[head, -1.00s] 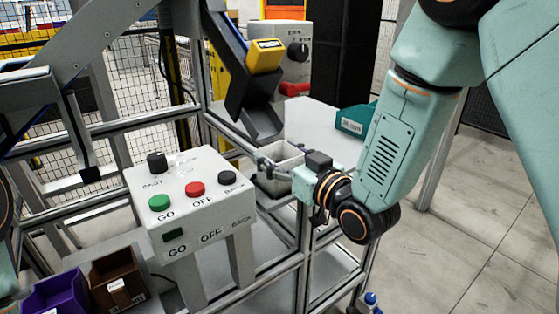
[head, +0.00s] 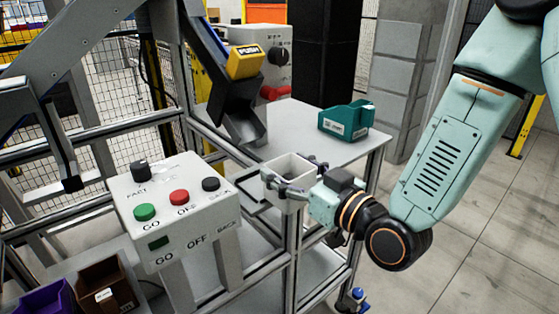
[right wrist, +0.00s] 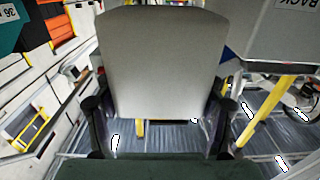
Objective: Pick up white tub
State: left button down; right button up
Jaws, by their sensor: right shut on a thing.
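The white tub (head: 291,163), a small open-topped box, is between the fingers of my right gripper (head: 290,178). It is held roughly upright beside the corner of the grey table. In the right wrist view the tub's pale wall (right wrist: 160,60) fills the middle, with a dark finger of the right gripper (right wrist: 160,118) at each side. The right gripper is shut on the tub. The tub's underside is hidden. My left gripper is not in view.
A control box (head: 175,210) with GO and OFF buttons stands left of the tub. A dark chute (head: 238,110) is behind it. A teal bin (head: 346,121) sits on the grey table (head: 300,120). Purple (head: 45,298) and brown (head: 105,286) bins are at lower left.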

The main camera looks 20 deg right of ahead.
jog(key=shift+s+d+r, duration=0.1)
jog(key=shift+s+d, duration=0.1)
jog(key=shift+s, duration=0.25)
jog(key=p+v, duration=0.7)
jog(key=p, duration=0.1)
jog(key=shift+s+d+r+p, duration=0.1)
jog(key=shift+s+r+p, duration=0.05)
jog(key=shift+p, duration=0.25)
jog(key=r+p, duration=0.1)
jog(key=p, duration=0.1)
jog(key=s+r+p, duration=0.1)
jog(key=r+p, duration=0.2)
jog(key=p, duration=0.1)
jog(key=shift+s+d+r, duration=0.2)
jog(key=shift+s+r, duration=0.15)
jog(key=shift+r, duration=0.05)
